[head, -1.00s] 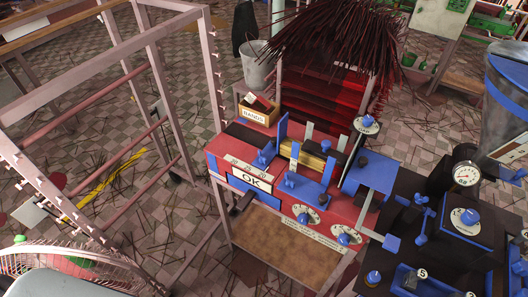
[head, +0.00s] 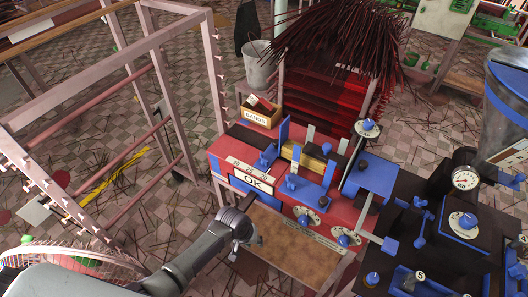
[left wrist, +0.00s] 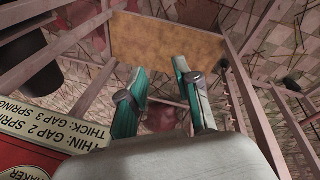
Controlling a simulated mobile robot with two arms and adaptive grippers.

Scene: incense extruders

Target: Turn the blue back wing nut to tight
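Two small blue wing-nut-like knobs sit on top of the red machine (head: 228,150) in the head view. One (head: 265,158) is farther back on the left, the other (head: 291,184) nearer the front on a blue plate. I cannot tell how tight either is. My left gripper (head: 236,248) is in front of the machine, below the OK panel (head: 253,182), apart from both knobs. In the left wrist view its two teal fingers (left wrist: 160,68) are spread with nothing between them. My right gripper is not in view.
A brown board (head: 300,255) lies below the machine's front, and it also shows in the left wrist view (left wrist: 165,38). Round dials (head: 305,216) line the front. A box marked BANDS (head: 258,115) stands behind. A pink rack (head: 165,95) is left; a dark machine (head: 440,255) is right.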

